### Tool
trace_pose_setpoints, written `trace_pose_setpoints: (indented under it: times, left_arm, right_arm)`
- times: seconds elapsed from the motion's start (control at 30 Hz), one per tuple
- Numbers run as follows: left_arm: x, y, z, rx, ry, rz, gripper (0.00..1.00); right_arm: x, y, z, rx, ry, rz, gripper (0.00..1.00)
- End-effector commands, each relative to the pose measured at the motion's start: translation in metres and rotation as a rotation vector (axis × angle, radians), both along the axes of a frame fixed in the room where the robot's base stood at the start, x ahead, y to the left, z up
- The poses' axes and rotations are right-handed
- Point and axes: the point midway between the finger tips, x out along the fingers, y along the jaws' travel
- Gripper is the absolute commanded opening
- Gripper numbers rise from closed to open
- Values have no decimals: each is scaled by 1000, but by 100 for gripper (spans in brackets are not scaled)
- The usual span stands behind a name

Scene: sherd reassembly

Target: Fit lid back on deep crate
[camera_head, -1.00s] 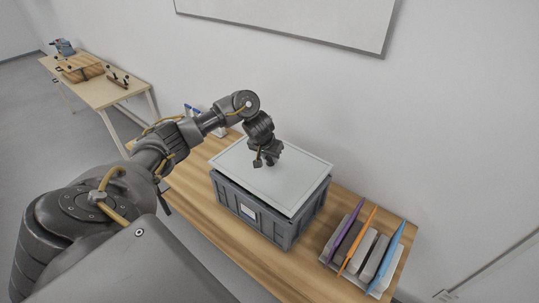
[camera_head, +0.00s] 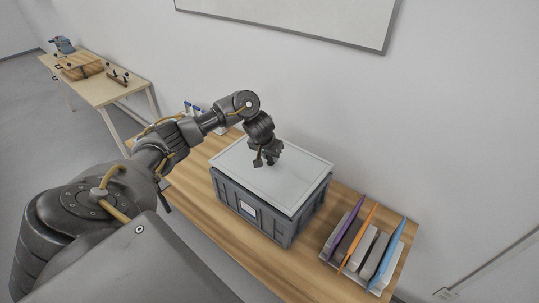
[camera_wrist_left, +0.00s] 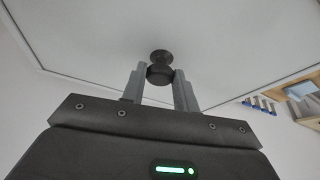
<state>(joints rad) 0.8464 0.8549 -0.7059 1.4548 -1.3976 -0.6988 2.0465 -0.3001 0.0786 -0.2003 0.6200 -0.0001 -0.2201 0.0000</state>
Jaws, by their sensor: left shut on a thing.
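A dark grey deep crate (camera_head: 258,213) stands on the wooden table, with a white label on its front. A pale grey, flat lid (camera_head: 240,172) lies over the top of the crate, roughly lined up with its rim. I cannot tell whether it is fully seated. My left gripper (camera_head: 268,160) is above the middle of the lid. In the left wrist view the left gripper (camera_wrist_left: 160,85) is shut on the lid's dark round knob (camera_wrist_left: 160,66), one finger on each side. The underside of the lid is hidden. My right gripper is not in view.
A rack of upright folders (camera_head: 366,248) stands at the table's right end. The wooden table (camera_head: 200,205) has bare room left of the crate. A wall is close behind. A second table (camera_head: 110,92) stands far left.

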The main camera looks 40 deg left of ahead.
Motion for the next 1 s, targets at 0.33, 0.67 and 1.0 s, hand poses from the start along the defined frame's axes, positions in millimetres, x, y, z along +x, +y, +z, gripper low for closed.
trace_pose_setpoints:
  times: [0.33, 0.67, 1.0]
  left_arm:
    - [0, 0, -11, 0, -1, 0, 0]
    - [0, 0, -14, 0, -2, 0, 0]
    - [0, 0, -14, 0, -2, 0, 0]
  right_arm:
    - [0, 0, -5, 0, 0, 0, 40]
    - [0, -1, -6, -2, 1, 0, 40]
    - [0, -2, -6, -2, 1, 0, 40]
